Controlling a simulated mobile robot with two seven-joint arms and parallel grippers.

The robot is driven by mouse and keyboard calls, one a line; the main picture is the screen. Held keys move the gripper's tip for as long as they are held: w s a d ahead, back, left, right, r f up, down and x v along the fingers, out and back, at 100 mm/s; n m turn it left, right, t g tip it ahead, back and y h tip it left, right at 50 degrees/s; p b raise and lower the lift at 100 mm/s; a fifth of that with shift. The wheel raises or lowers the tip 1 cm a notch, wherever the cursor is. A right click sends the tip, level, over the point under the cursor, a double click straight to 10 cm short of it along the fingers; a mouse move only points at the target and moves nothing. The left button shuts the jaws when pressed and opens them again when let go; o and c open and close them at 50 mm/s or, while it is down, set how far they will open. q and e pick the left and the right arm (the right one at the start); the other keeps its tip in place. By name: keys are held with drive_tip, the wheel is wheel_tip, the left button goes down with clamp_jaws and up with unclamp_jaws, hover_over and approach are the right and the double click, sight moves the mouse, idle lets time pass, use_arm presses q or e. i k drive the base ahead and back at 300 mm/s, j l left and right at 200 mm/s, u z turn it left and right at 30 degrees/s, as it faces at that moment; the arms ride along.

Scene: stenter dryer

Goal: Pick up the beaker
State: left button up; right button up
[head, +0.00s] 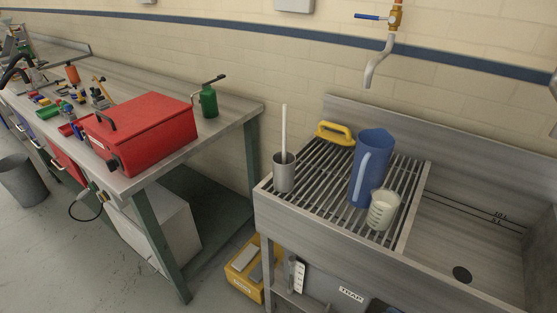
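The beaker (382,210) is a small clear cup with markings and whitish contents. It stands upright on the slatted metal drainboard (325,180), near the drainboard's front right part. A tall blue jug (369,165) stands right behind it to the left, its pale handle facing the front. The beaker overlaps the jug's lower edge in the picture, and I cannot tell whether they touch. Neither of my grippers is in view.
A grey cup with a white stick (284,172) and a yellow-handled brush (335,132) share the drainboard. A workbench with a red toolbox (145,135) stands left, and a yellow box (245,268) sits below.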

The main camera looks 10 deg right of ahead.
sight(384, 203)
drive_tip(key=l+z, duration=0.1)
drive_tip(key=z, duration=0.65)
drive_tip(key=i+l+z, duration=0.1)
drive_tip(key=z, duration=0.25)
